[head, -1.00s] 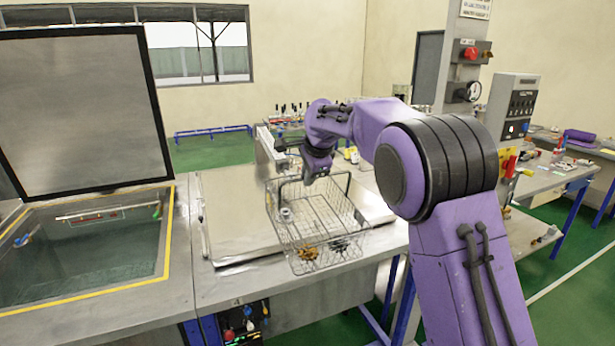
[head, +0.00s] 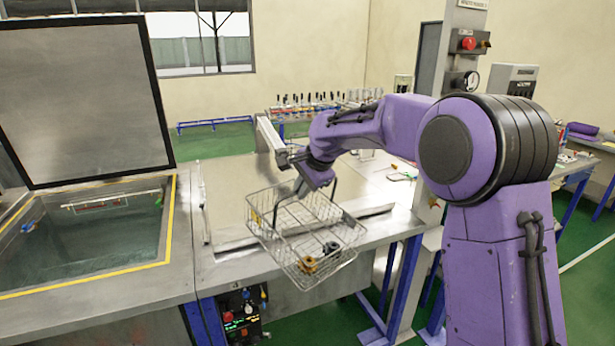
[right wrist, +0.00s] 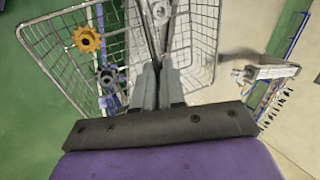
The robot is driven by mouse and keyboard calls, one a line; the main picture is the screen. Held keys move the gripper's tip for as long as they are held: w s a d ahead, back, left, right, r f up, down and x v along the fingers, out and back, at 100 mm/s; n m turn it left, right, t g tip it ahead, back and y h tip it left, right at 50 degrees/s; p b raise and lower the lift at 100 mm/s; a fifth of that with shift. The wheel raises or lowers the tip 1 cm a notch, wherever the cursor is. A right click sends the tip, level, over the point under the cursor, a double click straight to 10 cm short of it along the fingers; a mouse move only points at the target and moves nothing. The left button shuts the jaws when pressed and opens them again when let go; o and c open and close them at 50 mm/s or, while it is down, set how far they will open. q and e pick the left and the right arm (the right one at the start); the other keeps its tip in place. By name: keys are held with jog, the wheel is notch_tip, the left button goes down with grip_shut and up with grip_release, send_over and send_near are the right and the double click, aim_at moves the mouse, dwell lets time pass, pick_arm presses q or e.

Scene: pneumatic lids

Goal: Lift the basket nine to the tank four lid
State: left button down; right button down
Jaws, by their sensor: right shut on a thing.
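The wire basket (head: 283,257) hangs tilted from my right gripper (head: 299,188), which is shut on its handle. The basket is in front of and above the front edge of the closed flat lid (head: 228,200); whether it touches is hard to tell. Yellow and dark parts (head: 308,264) lie in its low front end. In the right wrist view the fingers (right wrist: 157,75) close on the handle bar, with the basket mesh (right wrist: 70,60) and a yellow gear (right wrist: 87,39) beyond. My left gripper is not in view.
An open tank (head: 85,240) with a raised lid (head: 85,105) stands at the left. A control box (head: 243,315) sits below the bench front. A post with a red button (head: 468,43) and a gauge stands behind my right arm. A bench with small coloured items is at the back.

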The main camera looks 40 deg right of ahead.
jog(key=s+a+f+n+g+y, duration=0.3)
jog(key=s+a+f+n, duration=0.2)
jog(key=a+f+n, duration=0.4)
jog(key=s+a+f+n+g+y, duration=0.3)
jog(key=s+a+f+n, duration=0.3)
jog(key=a, duration=0.8)
jog(key=shift+a+f+n, duration=0.35)
jog(key=shift+f+n, duration=1.05)
jog(key=shift+f, duration=0.2)
